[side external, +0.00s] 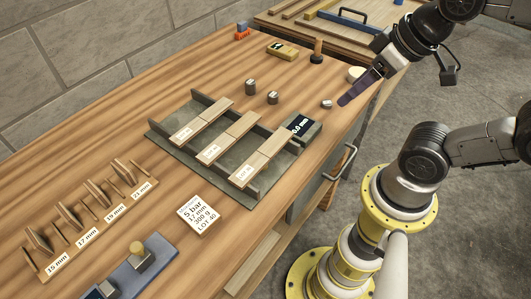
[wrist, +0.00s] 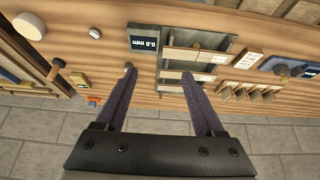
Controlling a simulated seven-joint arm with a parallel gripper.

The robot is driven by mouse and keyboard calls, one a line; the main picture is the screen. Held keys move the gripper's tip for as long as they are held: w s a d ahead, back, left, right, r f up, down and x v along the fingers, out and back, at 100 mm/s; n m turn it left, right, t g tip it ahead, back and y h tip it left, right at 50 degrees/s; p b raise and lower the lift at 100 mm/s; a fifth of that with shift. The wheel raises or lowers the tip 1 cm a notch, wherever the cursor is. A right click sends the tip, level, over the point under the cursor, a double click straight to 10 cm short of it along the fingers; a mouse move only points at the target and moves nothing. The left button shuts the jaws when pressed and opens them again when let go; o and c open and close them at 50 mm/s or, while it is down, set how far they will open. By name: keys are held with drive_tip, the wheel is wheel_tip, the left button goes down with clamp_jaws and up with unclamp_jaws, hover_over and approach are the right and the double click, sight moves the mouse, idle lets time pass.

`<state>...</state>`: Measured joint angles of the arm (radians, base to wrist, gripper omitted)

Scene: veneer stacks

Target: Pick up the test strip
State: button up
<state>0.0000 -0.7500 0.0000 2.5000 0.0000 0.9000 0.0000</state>
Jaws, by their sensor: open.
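Three rows of pale wooden strips lie across a grey metal tray (side external: 165,141): a far-left row (side external: 203,120), a middle row (side external: 229,138) and a near-right row (side external: 265,154). Each row carries a white label at its lower end. I cannot tell which piece is the test strip. In the wrist view, the tray (wrist: 172,75) shows beyond the fingers, and the strips are only partly visible. My gripper (side external: 345,100) is open and empty, above the right edge of the bench, well right of the tray. Its two purple fingers (wrist: 161,75) stand wide apart in the wrist view.
A gauge reading 0.0 mm (side external: 299,125) sits at the tray's right end. Small metal cylinders (side external: 250,87) stand behind the tray. A slotted rack (side external: 90,226), a white card (side external: 199,214) and a blue block (side external: 150,262) lie at the front left.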

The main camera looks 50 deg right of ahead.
drive_tip(key=shift+o, duration=1.2)
